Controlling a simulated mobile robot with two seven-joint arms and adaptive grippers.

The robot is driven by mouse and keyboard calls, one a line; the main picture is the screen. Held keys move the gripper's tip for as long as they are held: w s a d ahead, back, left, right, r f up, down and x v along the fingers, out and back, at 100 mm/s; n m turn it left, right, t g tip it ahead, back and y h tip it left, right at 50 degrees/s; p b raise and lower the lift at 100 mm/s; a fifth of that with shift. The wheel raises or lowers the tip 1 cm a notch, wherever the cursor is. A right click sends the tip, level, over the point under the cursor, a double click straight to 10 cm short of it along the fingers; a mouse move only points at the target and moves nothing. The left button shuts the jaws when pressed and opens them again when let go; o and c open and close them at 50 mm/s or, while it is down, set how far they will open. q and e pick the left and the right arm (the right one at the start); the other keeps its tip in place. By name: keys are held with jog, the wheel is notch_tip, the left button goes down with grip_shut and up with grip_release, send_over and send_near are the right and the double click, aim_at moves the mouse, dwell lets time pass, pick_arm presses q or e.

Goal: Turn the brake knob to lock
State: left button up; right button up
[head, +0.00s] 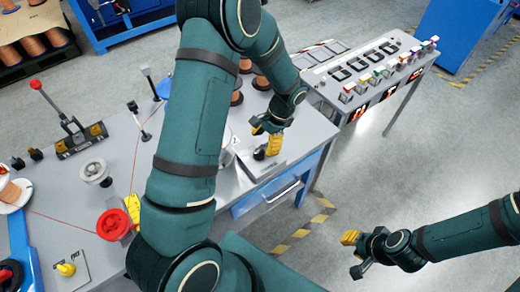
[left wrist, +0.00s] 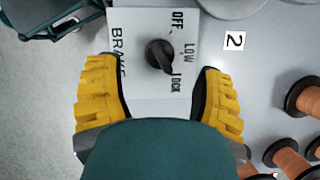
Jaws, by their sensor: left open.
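The brake knob (left wrist: 158,54) is a black round knob on a light plate (left wrist: 140,22) marked BRAKE, OFF, LOW and LOCK. Its narrow tip points to the lower right, toward the word LOCK. My left gripper (left wrist: 158,98) is open, with one yellow finger on each side of the knob's near side and a gap to the knob on both sides. In the head view my left gripper (head: 266,134) hangs above the knob (head: 259,153) at the bench's right end. My right gripper (head: 354,254) is open and empty over the floor.
The grey bench (head: 225,187) also holds a red handwheel (head: 113,224), a red-tipped lever (head: 65,120) and a yellow knob (head: 66,269). Copper spools (left wrist: 291,158) stand close to the left gripper's right side. A button console (head: 375,65) stands beyond the bench.

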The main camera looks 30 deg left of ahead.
pick_arm(q)
jog(key=v, duration=0.7)
jog(key=shift+s, duration=0.1)
